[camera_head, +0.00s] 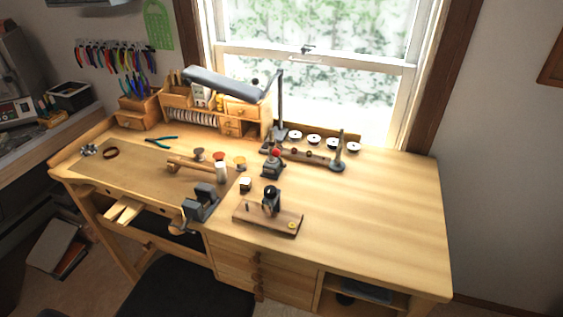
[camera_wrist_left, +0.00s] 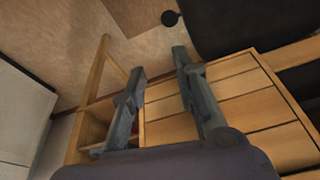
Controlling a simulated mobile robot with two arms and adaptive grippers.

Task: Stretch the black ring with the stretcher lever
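My left gripper (camera_wrist_left: 158,62) shows in the left wrist view, its two grey fingers apart with nothing between them. It hangs over the floor and the front of a wooden drawer unit. Neither gripper shows in the head view. On the workbench, a long bar tool (camera_head: 305,157) with upright posts stands near the window; I cannot tell for sure whether it is the stretcher. A small dark device with a red top (camera_head: 272,163) stands beside it. A dark round-headed device on a wooden board (camera_head: 268,218) is nearer the front. I cannot make out the black ring for certain.
The workbench (camera_head: 390,215) is clear on its right side. A grey vise (camera_head: 201,203) is at the front edge. A wooden organizer (camera_head: 180,98) and several white discs (camera_head: 313,139) stand at the back. A dark chair (camera_head: 185,290) is in front.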

